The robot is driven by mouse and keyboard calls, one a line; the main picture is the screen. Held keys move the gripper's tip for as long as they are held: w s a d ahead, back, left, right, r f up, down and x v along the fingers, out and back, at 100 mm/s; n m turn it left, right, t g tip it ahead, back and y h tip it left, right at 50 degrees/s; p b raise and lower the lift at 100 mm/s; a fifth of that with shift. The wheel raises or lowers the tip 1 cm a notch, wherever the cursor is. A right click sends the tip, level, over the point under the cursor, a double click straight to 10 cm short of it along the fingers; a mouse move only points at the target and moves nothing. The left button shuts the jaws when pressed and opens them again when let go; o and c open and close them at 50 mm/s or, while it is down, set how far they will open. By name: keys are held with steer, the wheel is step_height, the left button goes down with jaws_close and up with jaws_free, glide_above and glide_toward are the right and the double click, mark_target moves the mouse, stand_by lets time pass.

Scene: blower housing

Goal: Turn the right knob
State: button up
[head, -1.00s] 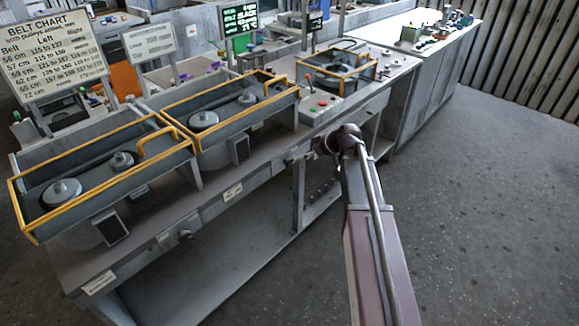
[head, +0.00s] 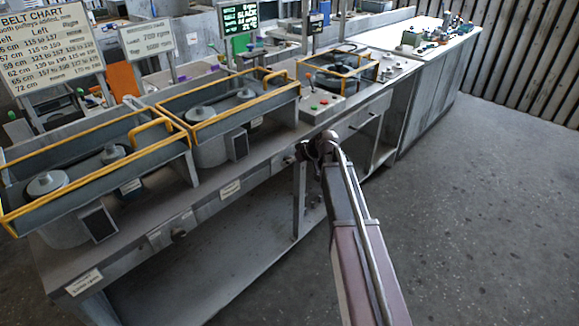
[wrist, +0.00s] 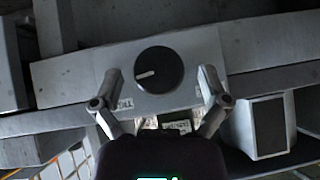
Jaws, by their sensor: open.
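The right knob (wrist: 158,73) is a dark round dial with a white pointer mark, on a grey plate on the bench front. In the wrist view its pointer points left and slightly down. In the head view the right knob (head: 290,159) is small, just left of my arm's end. My gripper (wrist: 160,76) is open, with one finger on each side of the knob in the picture. I cannot tell how far the fingertips are from it. In the head view the gripper is hardly visible beyond my arm. The left knob (head: 179,234) sits further left on the bench front.
The grey bench (head: 218,205) carries yellow-railed belt units (head: 215,112). A control box with coloured buttons (head: 322,104) stands on top, above my arm's end. A small dark-faced box (wrist: 268,124) lies right of the gripper in the wrist view. The floor (head: 480,200) at right is clear.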

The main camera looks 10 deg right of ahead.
steer(key=shift+w+a+f, duration=0.2)
steer(key=shift+f, duration=0.05)
steer(key=c, duration=1.1)
steer(key=shift+a, duration=0.1)
steer(key=shift+c, duration=0.2)
